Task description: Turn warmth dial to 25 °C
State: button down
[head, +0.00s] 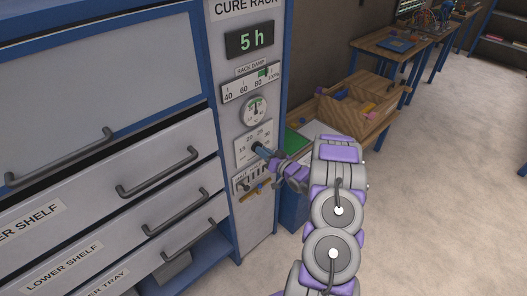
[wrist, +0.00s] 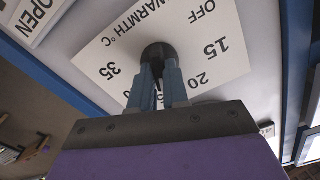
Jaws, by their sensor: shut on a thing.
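The warmth dial is a round black knob (wrist: 158,50) on a white plate (wrist: 205,62) marked WARMTH °C, upside down in the wrist view. OFF, 15, 20 and 35 are readable there; my fingers cover the part between 20 and 35. My gripper (wrist: 159,70) is shut on the knob, one blue-grey finger on each side. In the head view the plate (head: 246,153) is on the front of the cure rack, and my gripper (head: 263,152) reaches it from the right. I cannot see which mark the knob points to.
Above the dial are a round gauge (head: 255,111), a RACK DAMP scale (head: 251,84) and a display (head: 250,39) reading 5 h. A small lower panel (head: 250,182) is close beneath my gripper. Drawers with handles are left; a wooden bench (head: 372,122) stands right, with open floor beyond.

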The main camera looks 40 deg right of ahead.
jog(key=shift+d, duration=0.1)
jog(key=c, duration=1.1)
grip_release()
jog(key=shift+d, duration=0.1)
jog(key=s, duration=0.5)
jog(key=s+d+p, duration=0.1)
jog(key=s, duration=0.5)
jog(key=s+p, duration=0.1)
jog(key=s, duration=0.5)
jog(key=shift+s+d+f, duration=0.15)
jog(key=shift+s+d, duration=0.05)
